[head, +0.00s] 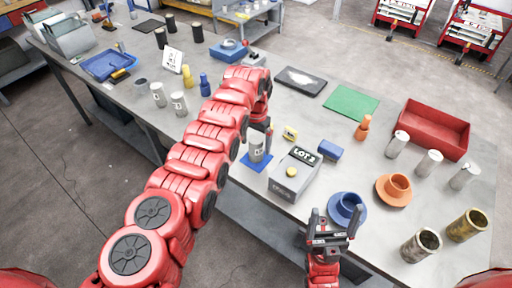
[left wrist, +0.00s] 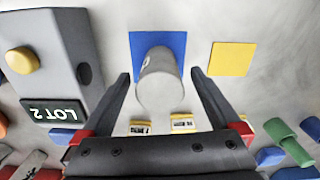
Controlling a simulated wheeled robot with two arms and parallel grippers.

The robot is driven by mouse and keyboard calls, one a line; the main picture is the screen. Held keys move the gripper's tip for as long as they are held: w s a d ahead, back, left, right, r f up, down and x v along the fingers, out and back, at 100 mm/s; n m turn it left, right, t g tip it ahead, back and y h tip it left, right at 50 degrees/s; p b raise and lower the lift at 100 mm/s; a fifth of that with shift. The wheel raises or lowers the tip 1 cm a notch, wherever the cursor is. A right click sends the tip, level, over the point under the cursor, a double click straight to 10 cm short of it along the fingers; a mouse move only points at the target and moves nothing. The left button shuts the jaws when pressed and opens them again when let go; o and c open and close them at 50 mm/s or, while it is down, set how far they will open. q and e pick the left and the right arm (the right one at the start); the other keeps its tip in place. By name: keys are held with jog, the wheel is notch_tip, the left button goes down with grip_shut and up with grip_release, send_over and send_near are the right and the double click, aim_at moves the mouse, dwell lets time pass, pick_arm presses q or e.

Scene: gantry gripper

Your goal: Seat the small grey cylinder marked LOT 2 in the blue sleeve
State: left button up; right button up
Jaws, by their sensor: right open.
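A small grey cylinder (head: 257,147) stands upright on a blue square (head: 251,167) beside a grey box with a LOT 2 sign (head: 305,156); its own mark is too small to read. In the left wrist view the cylinder (left wrist: 158,85) is between the spread fingers of my left gripper (left wrist: 160,76), with a gap on each side. In the head view my left gripper (head: 268,133) points down just behind the cylinder. The blue sleeve (head: 347,207), round with a wide flange, stands empty near the front edge. My right gripper (head: 335,223) is open and empty just in front of it.
An orange sleeve (head: 394,187) stands right of the blue one. Several grey cylinders, brass cylinders (head: 467,225) and a red bin (head: 430,128) are at the right. The box (head: 287,184) with a yellow button and a blue block (head: 329,150) lie between cylinder and sleeve.

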pick_arm(q)
grip_shut()
jog(key=shift+w, duration=0.1)
dwell(0.5)
